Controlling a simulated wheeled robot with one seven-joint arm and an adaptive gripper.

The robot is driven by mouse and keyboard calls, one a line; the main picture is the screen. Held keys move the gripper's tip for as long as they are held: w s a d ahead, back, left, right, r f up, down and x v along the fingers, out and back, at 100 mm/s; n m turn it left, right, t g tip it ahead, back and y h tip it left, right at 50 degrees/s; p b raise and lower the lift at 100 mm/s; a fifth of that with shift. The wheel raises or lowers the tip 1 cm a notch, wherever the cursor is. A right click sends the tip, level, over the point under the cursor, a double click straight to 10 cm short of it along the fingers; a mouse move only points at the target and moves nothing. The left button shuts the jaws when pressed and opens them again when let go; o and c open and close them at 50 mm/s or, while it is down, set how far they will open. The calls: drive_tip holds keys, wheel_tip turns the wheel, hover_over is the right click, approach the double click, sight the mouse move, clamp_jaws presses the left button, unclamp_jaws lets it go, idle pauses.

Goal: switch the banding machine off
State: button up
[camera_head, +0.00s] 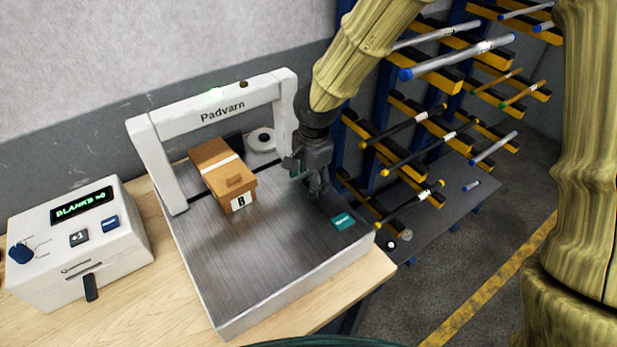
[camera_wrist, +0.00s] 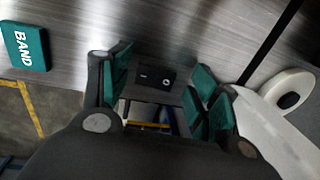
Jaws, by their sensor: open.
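The banding machine (camera_head: 280,256) has a brushed metal bed and a white arch lettered "Padvarn" (camera_head: 222,110). A teal button (camera_head: 344,221) lies at the bed's right corner; it reads "BAND" in the wrist view (camera_wrist: 26,47). A small black rocker switch (camera_wrist: 155,78) with white marks sits by the bed's edge; I cannot tell which side is pressed. The switch is hidden in the head view. My gripper (camera_head: 318,188) is low over the bed's back right, beside the arch. In the wrist view my open, empty gripper (camera_wrist: 160,86) has the switch between its fingers.
A brown carton (camera_head: 215,170) with a white band stands under the arch. A white tape roll (camera_head: 262,140) is behind it. A white counter box (camera_head: 80,250) reading "BLANKS" stands at left on the wooden table (camera_head: 160,300). A rack of bars (camera_head: 430,130) stands close at right.

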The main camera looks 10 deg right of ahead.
drive_tip(key=shift+s+r, duration=0.25)
drive_tip(key=shift+s, duration=0.1)
drive_tip(key=shift+c, duration=0.2)
drive_tip(key=shift+w+f, duration=0.1)
drive_tip(key=shift+w, duration=0.05)
drive_tip(key=c, duration=1)
drive_tip(key=shift+a+r+p, duration=0.1)
drive_tip(key=shift+r+p, duration=0.15)
drive_tip(key=shift+p, duration=0.65)
drive_tip(key=g+p, duration=0.1)
drive_tip(key=p, duration=0.2)
drive_tip(key=shift+w, duration=0.1)
drive_tip(key=shift+w+f+h+p, duration=0.1)
drive_tip(key=shift+f+h+p, duration=0.15)
drive_tip(key=shift+p, duration=0.25)
drive_tip(key=o, duration=1)
drive_tip(key=shift+o, duration=0.2)
